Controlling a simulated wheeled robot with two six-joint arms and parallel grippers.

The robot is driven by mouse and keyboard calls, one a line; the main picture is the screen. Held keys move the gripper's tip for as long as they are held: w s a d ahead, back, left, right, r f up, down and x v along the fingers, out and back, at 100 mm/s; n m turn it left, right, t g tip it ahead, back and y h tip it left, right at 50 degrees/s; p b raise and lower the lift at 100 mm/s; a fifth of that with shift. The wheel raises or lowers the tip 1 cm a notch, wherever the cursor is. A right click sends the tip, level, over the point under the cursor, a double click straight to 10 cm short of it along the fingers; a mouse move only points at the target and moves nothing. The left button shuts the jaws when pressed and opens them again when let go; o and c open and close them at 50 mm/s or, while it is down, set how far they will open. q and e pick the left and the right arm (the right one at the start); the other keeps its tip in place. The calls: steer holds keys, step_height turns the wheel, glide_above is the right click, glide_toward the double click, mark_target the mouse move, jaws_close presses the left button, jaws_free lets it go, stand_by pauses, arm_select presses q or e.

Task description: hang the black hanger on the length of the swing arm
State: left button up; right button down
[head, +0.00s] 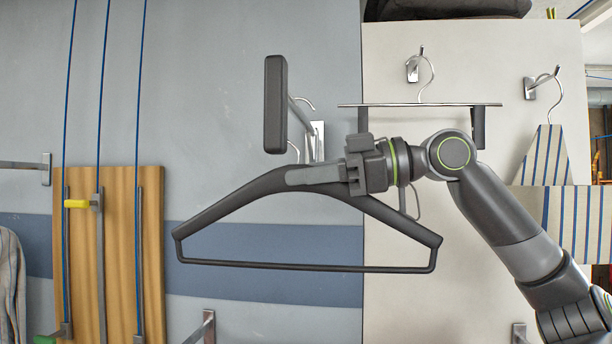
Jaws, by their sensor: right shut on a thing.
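The black hanger (305,267) is held level in the middle of the head view, in front of the wall. My right gripper (318,176) comes in from the right and is shut on the hanger's upper body, near its neck. The swing arm (302,113) is a metal rod on a wall bracket, with a dark upright end plate (276,104) at its near end. Thin curved wire, which looks like the hanger's hook, shows beside the rod and is partly hidden by the plate. I cannot tell whether it rests on the rod. My left gripper is not in view.
A clip hanger (420,104) hangs from a wall hook at the right. Striped cloth (546,158) hangs farther right. A wooden board (121,250) with blue cords stands left. A metal bracket (208,328) juts out below the hanger.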

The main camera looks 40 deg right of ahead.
steer(key=shift+f+b, duration=0.4)
steer(key=shift+b, duration=0.1)
steer(key=c, duration=1.3)
jaws_free()
steer(key=shift+s+d+b, duration=0.45)
steer(key=shift+b, duration=0.15)
steer(key=b+v, duration=0.3)
steer(key=v, duration=0.1)
steer(key=shift+s+d+f, duration=0.1)
steer(key=shift+s+d, duration=0.15)
steer(key=shift+s, duration=0.1)
steer(key=v, duration=0.3)
steer(key=b+v, duration=0.1)
steer(key=v, duration=0.6)
steer(key=shift+s+d+r+b, duration=0.1)
steer(key=shift+s+r+b, duration=0.05)
steer(key=shift+r+b, duration=0.2)
steer(key=shift+s+d, duration=0.3)
steer(key=shift+s, duration=0.1)
